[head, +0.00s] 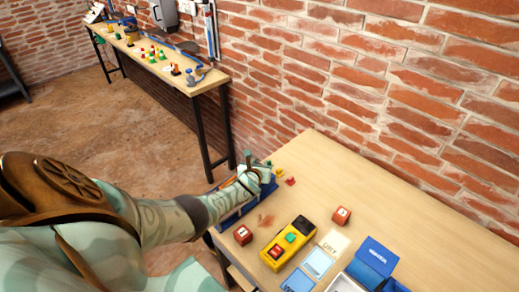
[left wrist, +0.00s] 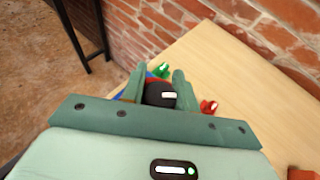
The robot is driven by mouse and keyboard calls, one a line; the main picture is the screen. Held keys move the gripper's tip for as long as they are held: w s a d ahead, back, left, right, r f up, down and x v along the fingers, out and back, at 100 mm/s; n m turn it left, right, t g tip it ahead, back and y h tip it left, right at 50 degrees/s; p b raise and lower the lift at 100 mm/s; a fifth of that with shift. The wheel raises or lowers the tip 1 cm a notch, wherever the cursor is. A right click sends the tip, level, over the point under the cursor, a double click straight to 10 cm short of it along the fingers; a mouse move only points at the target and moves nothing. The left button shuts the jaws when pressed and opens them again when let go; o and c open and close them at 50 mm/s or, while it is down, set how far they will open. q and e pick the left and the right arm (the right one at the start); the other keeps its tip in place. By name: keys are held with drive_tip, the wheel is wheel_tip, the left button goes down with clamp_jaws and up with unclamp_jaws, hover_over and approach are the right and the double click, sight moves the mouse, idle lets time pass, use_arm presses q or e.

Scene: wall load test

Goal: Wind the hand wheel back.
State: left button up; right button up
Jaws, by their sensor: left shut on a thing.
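My left gripper (head: 254,171) reaches over the far left edge of the near table, above a blue tray-like body (head: 232,214). In the left wrist view its two green fingers (left wrist: 160,90) stand on both sides of a black round part with a white mark (left wrist: 158,94), which looks like the hand wheel. The fingers are shut on it. The hand and fingers hide most of the wheel in the head view, and its turn angle cannot be told. My right gripper is in neither view.
Small red pieces (head: 290,181) lie close to the gripper. A brick wall (head: 400,110) runs behind.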

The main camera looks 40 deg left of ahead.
use_arm(q)
drive_tip(key=shift+f+n+g+y, duration=0.1)
drive_tip(key=shift+n+g+y, duration=0.4)
drive_tip(key=shift+n+y, duration=0.45)
drive_tip(key=n+g+y+b, duration=0.2)
drive_tip(key=shift+s+a+f+n, duration=0.1)
drive_tip(key=shift+s+a+n, duration=0.1)
drive_tip(key=shift+n, duration=0.15)
drive_tip(key=n+g+y+b, duration=0.2)
drive_tip(key=n+g+b, duration=0.1)
drive_tip(key=shift+s+a, duration=0.15)
drive_tip(key=shift+s+a+n+g+y+b, duration=0.15)
drive_tip(key=shift+n+g+y+b, duration=0.3)
drive_tip(key=shift+n+g+b, duration=0.45)
drive_tip(key=shift+r, duration=0.25)
drive_tip(key=o, duration=1)
drive_tip(key=shift+g, duration=0.3)
